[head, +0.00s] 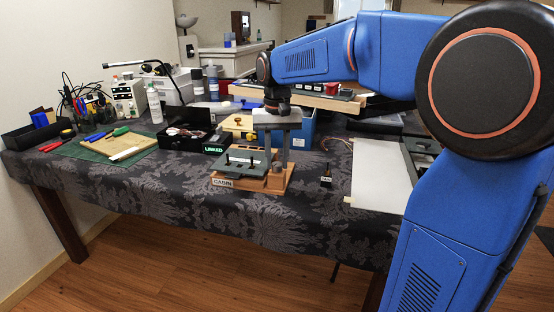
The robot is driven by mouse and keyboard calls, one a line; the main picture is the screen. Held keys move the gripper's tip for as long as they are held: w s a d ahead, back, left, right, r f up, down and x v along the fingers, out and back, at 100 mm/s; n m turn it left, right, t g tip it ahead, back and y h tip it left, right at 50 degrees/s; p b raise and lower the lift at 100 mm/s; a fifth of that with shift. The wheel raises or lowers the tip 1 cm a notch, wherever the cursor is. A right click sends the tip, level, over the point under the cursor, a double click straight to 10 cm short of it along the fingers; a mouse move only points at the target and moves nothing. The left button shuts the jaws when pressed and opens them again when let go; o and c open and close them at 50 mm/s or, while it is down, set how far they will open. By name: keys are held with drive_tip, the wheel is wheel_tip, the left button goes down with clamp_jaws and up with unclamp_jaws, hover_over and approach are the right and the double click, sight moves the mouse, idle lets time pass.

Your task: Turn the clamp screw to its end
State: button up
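A small fixture with a wooden base marked "CABIN" (222,182) stands near the front edge of the table. It carries a grey-green panel (245,164) with a dark bar and small upright pins on top. The clamp screw is too small to pick out for certain; it may be among these parts. My gripper (277,148) points down over the right rear part of this fixture, with its pale grey body above and its fingers reaching down. The finger gap and any contact with the fixture are too small to make out.
A blue bin (302,130) is behind my gripper. A small dark tagged bottle (326,176) and a white board (380,178) lie to the right. The cloth in front of the fixture (170,200) is clear.

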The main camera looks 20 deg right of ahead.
sight(277, 164)
drive_tip(key=shift+o, duration=1.1)
wheel_tip(277, 164, up, 17)
drive_tip(key=shift+r, duration=0.2)
